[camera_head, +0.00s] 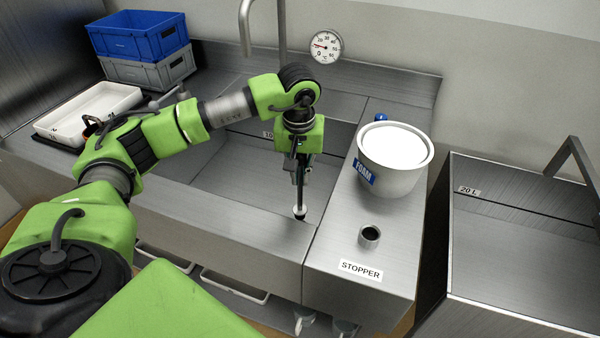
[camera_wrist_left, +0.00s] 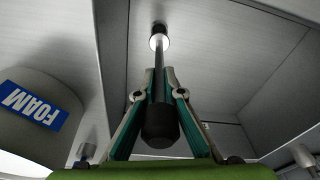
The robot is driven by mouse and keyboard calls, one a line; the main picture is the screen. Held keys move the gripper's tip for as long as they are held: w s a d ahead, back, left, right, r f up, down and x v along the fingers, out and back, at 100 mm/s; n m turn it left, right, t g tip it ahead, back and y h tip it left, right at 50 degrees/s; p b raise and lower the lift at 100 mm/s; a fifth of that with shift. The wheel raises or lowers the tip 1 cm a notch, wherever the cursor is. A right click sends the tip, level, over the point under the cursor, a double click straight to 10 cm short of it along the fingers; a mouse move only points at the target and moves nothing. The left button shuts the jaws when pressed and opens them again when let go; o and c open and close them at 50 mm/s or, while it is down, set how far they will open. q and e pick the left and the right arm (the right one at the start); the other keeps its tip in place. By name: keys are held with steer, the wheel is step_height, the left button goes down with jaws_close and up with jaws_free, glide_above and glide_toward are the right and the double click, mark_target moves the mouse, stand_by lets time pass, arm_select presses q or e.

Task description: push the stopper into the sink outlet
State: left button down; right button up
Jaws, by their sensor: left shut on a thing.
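My left gripper (camera_head: 301,178) points down over the right part of the sink basin (camera_head: 235,170). It is shut on the stopper (camera_head: 299,211), a thin upright rod with a pale disc near its lower end. In the left wrist view the fingers (camera_wrist_left: 160,95) close around the rod near its black knob (camera_wrist_left: 160,126), and the pale disc (camera_wrist_left: 158,42) is at the far end. A dark round spot shows right at the disc; I cannot tell whether it is the outlet or the stopper's plug, or whether they touch. My right gripper is not in view.
An empty round holder (camera_head: 369,236) stands by the STOPPER label (camera_head: 360,270) on the right ledge. A white FOAM tub (camera_head: 394,160) stands behind it. The tap (camera_head: 246,28) rises at the back. A white tray (camera_head: 88,111) and crates (camera_head: 140,36) are at the left.

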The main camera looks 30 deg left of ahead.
mark_target(300, 187)
arm_select(q)
steer(key=shift+f+b, duration=0.85)
steer(key=shift+f, duration=0.6)
steer(key=shift+b, duration=0.35)
stand_by(0.5)
